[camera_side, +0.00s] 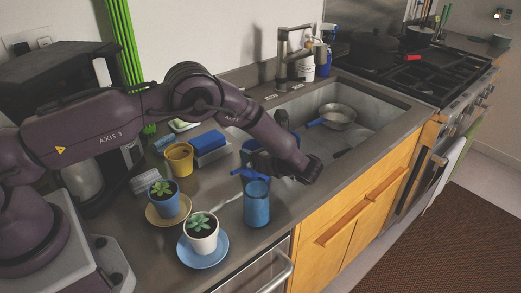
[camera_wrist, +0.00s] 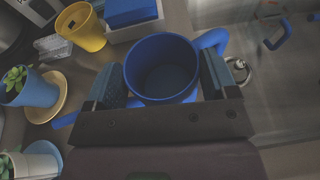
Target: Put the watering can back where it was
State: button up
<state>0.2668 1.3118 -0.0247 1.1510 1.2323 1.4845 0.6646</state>
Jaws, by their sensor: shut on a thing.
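The blue watering can (camera_side: 257,207) is upright at the front part of the counter, right of the potted plants. I cannot tell whether its base touches the counter. My gripper (camera_side: 257,172) is above it, with its fingers shut on the can's upper part. In the wrist view, the can's open round mouth (camera_wrist: 162,66) sits between the two fingers of my gripper (camera_wrist: 163,82), with a blue handle loop at its right. The inside of the can looks empty.
A white pot with a succulent (camera_side: 201,233) stands on a blue saucer (camera_side: 203,262); a blue pot (camera_side: 165,200) stands on a yellow saucer (camera_side: 153,215). A yellow cup (camera_side: 179,159) and blue sponge box (camera_side: 208,147) are behind. The sink (camera_side: 385,108) holds a pan (camera_side: 337,115).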

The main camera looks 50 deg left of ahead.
jog(key=o, duration=1)
jog(key=shift+f, duration=0.1)
jog(key=shift+c, duration=0.2)
